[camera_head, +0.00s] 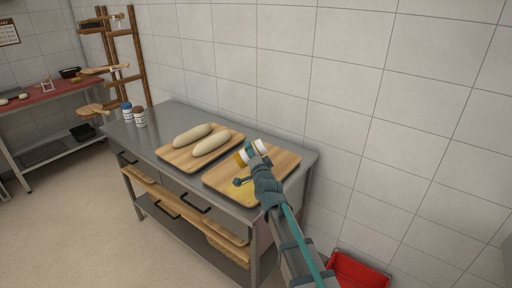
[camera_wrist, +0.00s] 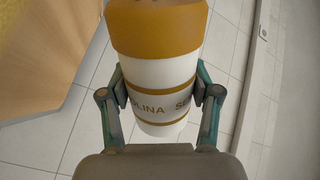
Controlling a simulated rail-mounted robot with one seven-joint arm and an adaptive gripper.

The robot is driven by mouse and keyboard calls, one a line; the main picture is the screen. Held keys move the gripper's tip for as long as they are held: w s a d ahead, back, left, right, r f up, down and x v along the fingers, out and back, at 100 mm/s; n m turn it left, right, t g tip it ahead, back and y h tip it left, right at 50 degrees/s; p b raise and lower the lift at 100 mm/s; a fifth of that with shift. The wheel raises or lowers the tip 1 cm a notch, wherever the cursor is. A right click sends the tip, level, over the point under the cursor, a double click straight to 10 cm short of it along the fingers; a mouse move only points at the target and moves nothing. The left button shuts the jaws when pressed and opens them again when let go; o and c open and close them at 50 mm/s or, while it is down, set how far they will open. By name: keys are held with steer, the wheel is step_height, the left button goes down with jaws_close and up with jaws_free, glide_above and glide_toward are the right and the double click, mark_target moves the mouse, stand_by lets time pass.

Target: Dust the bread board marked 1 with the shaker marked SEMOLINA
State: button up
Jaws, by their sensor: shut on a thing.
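My gripper (camera_head: 256,160) is shut on the SEMOLINA shaker (camera_head: 259,147), white with an orange cap. In the wrist view the shaker (camera_wrist: 160,78) sits between both fingers, and part of its label reads "OLINA SE". In the head view it is tipped, cap to the left, above the right wooden board (camera_head: 284,160). That board carries no loaf, and a yellow patch shows near its front left. The left wooden board (camera_head: 177,158) holds two pale loaves (camera_head: 211,143). No number can be read on either board, so I cannot tell which is marked 1.
Two more shakers, one blue-topped (camera_head: 127,112) and one brown-topped (camera_head: 140,117), stand at the steel table's (camera_head: 146,138) far left end. A wooden rack (camera_head: 138,60) stands behind them. A red bin (camera_head: 357,270) is on the floor at the right. The tiled wall runs behind.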

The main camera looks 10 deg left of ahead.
steer(key=shift+w+a+r+p, duration=0.15)
steer(key=shift+a+p, duration=1.2)
steer(key=shift+p, duration=1.15)
steer(key=shift+w+a+r+p, duration=0.15)
steer(key=shift+a+p, duration=1.15)
steer(key=shift+p, duration=1.15)
steer(key=a+p, duration=0.5)
steer(key=p, duration=0.2)
steer(key=w+d+f+b, duration=0.1)
steer(key=w+d+b, duration=0.3)
steer(key=b, duration=1)
steer(key=d, duration=0.3)
steer(key=b, duration=0.4)
steer(key=d+b, duration=0.1)
steer(key=b, duration=0.2)
steer(key=shift+w+d+b, duration=0.25)
steer(key=shift+d+b, duration=0.05)
steer(key=shift+b, duration=0.05)
steer(key=shift+d+b, duration=0.3)
steer(key=shift+b, duration=0.95)
